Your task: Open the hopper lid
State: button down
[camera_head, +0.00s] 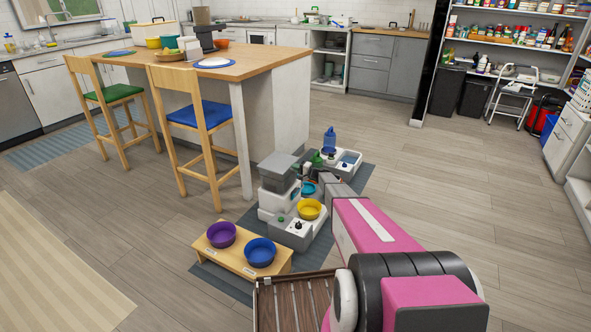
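A pet feeder stands on the dark mat, with a grey, boxy hopper (278,172) at the top of a white body. The hopper's lid looks level on top; its seam is too small to make out. A yellow bowl (310,209) sits at the feeder's front right. My pink arm reaches from the lower right toward the feeder. My gripper (312,177) is at its far end, just right of the hopper in the picture. Its fingers are small and mixed with the items behind, so I cannot tell their opening or any contact.
A wooden stand (232,259) with purple (221,234) and blue (259,251) bowls is in front. A blue water bottle (329,139) and a green bottle (317,160) stand behind. The kitchen island (285,100) is close behind left. Floor (445,190) to the right is clear.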

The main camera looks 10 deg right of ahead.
jog(key=shift+r, duration=0.1)
jog(key=r+h, duration=0.1)
jog(key=r, duration=0.1)
jog(key=a+r+g+h, duration=0.1)
jog(key=r, duration=0.2)
jog(key=r+g+h, duration=0.1)
jog(key=r, duration=0.1)
jog(key=shift+w+a+r, duration=0.2)
jog(key=shift+w+r, duration=0.05)
jog(key=shift+w, duration=0.15)
jog(key=w+a+r+g+h, duration=0.55)
jog(key=a+r+h, duration=0.2)
jog(key=r, duration=0.25)
jog(key=w+a+r+g+h, duration=0.2)
jog(key=w+a, duration=0.5)
jog(key=a, duration=0.2)
jog(key=shift+a, duration=0.4)
